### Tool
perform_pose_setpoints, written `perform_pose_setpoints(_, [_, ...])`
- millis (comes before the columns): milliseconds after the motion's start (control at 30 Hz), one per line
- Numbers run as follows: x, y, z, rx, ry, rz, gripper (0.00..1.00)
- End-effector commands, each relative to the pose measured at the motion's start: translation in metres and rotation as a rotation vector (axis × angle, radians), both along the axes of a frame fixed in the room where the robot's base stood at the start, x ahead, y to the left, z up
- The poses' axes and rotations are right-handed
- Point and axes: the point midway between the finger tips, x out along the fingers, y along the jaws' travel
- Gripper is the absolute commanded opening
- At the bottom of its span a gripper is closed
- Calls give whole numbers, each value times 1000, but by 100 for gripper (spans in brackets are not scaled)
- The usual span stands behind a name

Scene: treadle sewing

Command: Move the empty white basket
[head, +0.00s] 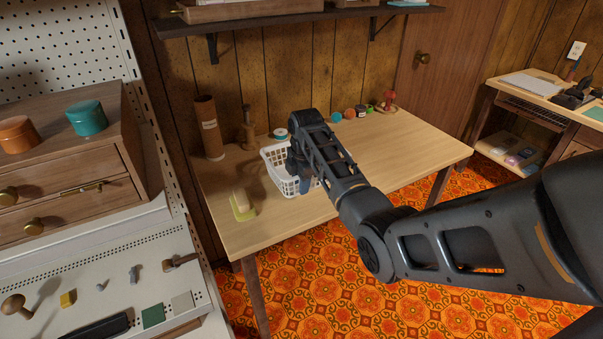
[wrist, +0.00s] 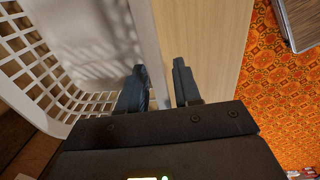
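The white basket (head: 272,160) stands on the wooden table (head: 400,150), partly hidden behind my gripper in the head view. In the wrist view its lattice wall (wrist: 38,62) and pale floor fill the left side, and the part of the inside that shows is empty. My gripper (head: 301,184) points down at the basket's near right side. In the wrist view my gripper (wrist: 161,76) has its two fingers apart. The basket's rim runs between them, with the left finger on the inner side and the right finger outside. A gap shows between the rim and the right finger.
A yellow-green block-like item (head: 242,206) lies left of the basket. A brown cylinder (head: 208,128), a wooden spindle (head: 249,130) and a white-rimmed spool (head: 281,134) stand behind. Several small colored items (head: 361,110) line the back edge. The table's right side is clear.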

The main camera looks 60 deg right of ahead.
Motion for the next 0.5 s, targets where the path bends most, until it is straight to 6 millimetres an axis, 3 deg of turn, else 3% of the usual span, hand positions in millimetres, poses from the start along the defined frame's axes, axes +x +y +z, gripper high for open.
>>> perform_pose_setpoints(200, [2, -1, -14, 0, 0, 1, 33])
perform_pose_setpoints(500, [2, -1, -15, -1, -1, 0, 32])
